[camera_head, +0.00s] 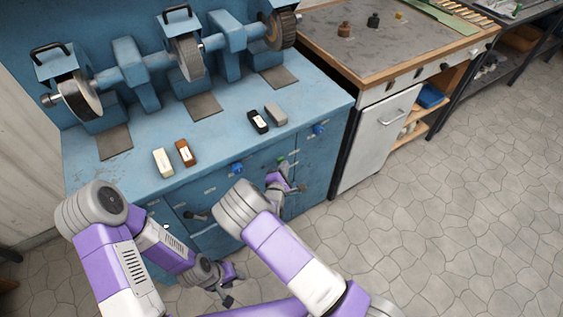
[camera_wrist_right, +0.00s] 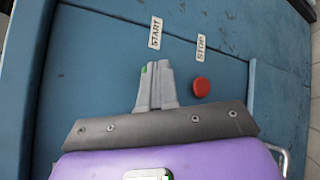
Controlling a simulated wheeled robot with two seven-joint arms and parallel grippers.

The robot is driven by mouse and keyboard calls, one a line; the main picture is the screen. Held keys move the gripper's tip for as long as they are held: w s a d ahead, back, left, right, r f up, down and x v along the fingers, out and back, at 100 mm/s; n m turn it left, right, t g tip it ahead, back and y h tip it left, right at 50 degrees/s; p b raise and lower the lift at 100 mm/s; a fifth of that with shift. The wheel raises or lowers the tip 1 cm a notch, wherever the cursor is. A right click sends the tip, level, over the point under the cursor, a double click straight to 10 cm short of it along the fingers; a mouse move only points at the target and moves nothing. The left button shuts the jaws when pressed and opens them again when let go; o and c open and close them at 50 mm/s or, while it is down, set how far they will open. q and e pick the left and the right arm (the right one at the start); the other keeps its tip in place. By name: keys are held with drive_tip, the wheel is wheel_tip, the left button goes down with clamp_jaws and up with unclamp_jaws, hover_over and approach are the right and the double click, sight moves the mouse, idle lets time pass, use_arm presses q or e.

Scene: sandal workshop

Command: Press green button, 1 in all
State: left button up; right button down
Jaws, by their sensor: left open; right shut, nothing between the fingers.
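The green button (camera_wrist_right: 144,71) shows only as a small green edge beside the shut fingertips of my right gripper (camera_wrist_right: 156,68) in the right wrist view; the fingers hide most of it. Whether they touch it I cannot tell. A green spot (camera_head: 282,161) also shows by that gripper (camera_head: 280,173) in the head view, on the blue cabinet front. A START label (camera_wrist_right: 155,32) lies beyond the fingertips. My left gripper (camera_head: 229,287) is open and empty, low in front of the cabinet, away from the button.
A red button (camera_wrist_right: 201,87) with a STOP label (camera_wrist_right: 201,46) sits close to the right of my right fingers. Blue knobs (camera_head: 237,168) stick out of the cabinet front. Grinding wheels (camera_head: 78,98) and several small blocks (camera_head: 163,162) are on the bench top. Floor on the right is clear.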

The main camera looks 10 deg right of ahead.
drive_tip(key=shift+w, duration=0.2)
idle(0.5)
drive_tip(key=shift+s+d, duration=0.25)
drive_tip(key=shift+s, duration=0.6)
drive_tip(key=s, duration=0.1)
drive_tip(key=s+d+p, duration=0.1)
drive_tip(key=s, duration=0.1)
drive_tip(key=s+p, duration=0.1)
drive_tip(key=shift+s+d, duration=0.35)
idle(0.4)
